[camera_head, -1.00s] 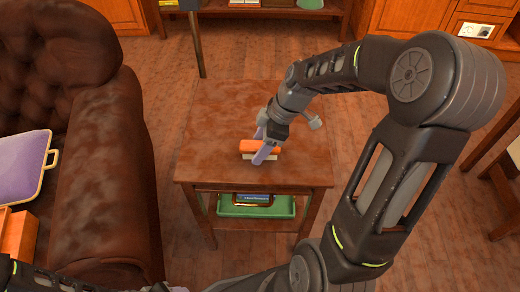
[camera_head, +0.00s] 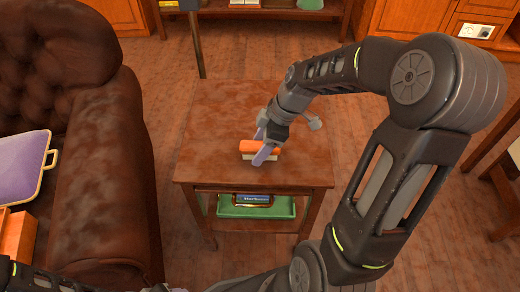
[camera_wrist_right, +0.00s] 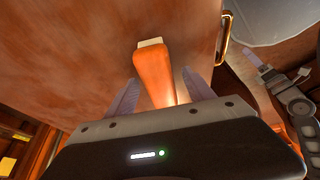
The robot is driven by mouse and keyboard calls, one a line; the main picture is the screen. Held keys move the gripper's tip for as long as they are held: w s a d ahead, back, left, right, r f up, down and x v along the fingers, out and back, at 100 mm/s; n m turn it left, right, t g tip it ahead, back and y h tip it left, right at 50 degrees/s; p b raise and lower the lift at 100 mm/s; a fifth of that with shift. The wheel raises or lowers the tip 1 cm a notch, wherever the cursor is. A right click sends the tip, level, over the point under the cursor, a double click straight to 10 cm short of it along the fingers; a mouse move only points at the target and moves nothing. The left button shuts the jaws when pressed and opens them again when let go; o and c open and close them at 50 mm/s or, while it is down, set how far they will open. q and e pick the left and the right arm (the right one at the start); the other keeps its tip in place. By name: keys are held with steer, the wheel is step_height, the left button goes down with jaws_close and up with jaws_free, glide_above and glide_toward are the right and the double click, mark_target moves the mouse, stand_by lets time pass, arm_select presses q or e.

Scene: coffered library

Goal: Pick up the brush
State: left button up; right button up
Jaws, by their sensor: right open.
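The brush (camera_head: 258,146) has an orange handle and a pale cream part. It lies on the top of the small wooden table (camera_head: 220,110). My right gripper (camera_head: 262,144) is over it, with one purplish finger on the near side and the other towards the far side. In the right wrist view the orange handle (camera_wrist_right: 152,75) lies between the two spread fingers of that gripper (camera_wrist_right: 160,92), with visible gaps beside it. My left gripper (camera_wrist_right: 250,62) seems to show small at the right of the wrist view, but its jaws are unclear.
A brown leather armchair (camera_head: 105,180) stands left of the table, with a purple tray-like thing (camera_head: 20,168) on it. Below the tabletop is a green tray (camera_head: 230,211) holding a dark item. The tabletop around the brush is otherwise clear.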

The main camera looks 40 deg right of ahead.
steer(key=shift+c, duration=0.5)
jaws_close()
stand_by(0.4)
